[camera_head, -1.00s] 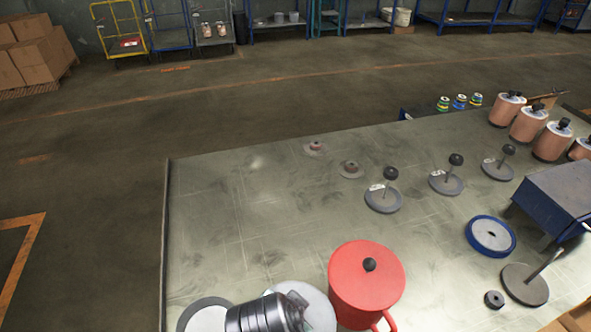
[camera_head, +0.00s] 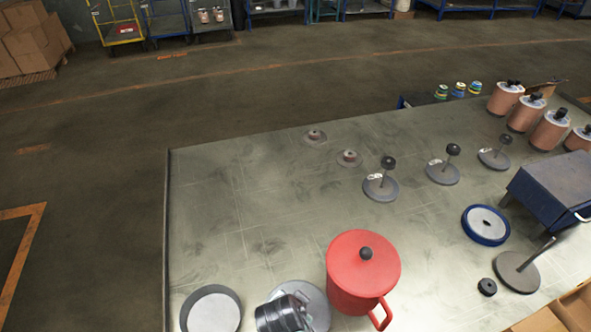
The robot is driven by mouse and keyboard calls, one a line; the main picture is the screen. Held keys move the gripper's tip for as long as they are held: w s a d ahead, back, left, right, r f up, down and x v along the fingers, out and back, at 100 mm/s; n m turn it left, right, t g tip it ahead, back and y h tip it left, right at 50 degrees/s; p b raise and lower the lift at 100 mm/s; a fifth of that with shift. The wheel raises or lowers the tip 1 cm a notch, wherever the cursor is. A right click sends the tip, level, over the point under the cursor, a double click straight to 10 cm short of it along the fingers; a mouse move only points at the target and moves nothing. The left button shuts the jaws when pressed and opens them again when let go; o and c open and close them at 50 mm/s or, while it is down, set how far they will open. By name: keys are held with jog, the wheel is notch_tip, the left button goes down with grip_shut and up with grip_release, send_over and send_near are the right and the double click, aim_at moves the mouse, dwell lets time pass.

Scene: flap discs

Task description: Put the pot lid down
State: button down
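A red pot (camera_head: 352,295) with a side handle stands near the front middle of the table. The red pot lid (camera_head: 364,262) with a black knob appears to rest on top of it. My gripper (camera_head: 301,297) is at the bottom edge, left of the pot and apart from the lid. It is seen from above over a round grey disc (camera_head: 316,299). Its fingers are mostly hidden, so its opening is unclear.
A grey-rimmed round dish (camera_head: 211,314) lies left of my gripper. Several knobbed stands (camera_head: 381,188), a blue-rimmed disc (camera_head: 486,225) and a blue metal box (camera_head: 553,190) occupy the right. The table's (camera_head: 225,205) left part is clear.

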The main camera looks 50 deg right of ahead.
jog(key=shift+f, duration=0.15)
jog(key=c, duration=0.5)
grip_release()
jog(key=shift+c, duration=0.2)
jog(key=v, duration=1.2)
jog(key=w+a+r+n+t, duration=0.3)
jog(key=w+r+n+t, duration=0.35)
jog(key=w+r, duration=0.85)
jog(key=w+a+r+n+t, duration=0.15)
jog(key=r+t, duration=0.25)
jog(key=r, duration=0.5)
jog(key=w+a+r+n+t, duration=0.1)
jog(key=w+a+r+t, duration=0.15)
jog(key=r, duration=0.55)
jog(key=s+a+r+n+t+y, duration=0.1)
jog(key=s+a+r+n+t, duration=0.2)
jog(key=r, duration=0.6)
jog(key=s+a+r+n+t+y, duration=0.2)
jog(key=s+a+r+n+t, duration=0.1)
jog(key=r, duration=0.7)
jog(key=s+a+r+n+t+y, duration=0.1)
jog(key=s+a+r+n+t, duration=0.2)
jog(key=r, duration=0.7)
jog(key=s+a+t, duration=0.2)
jog(key=a+t, duration=0.1)
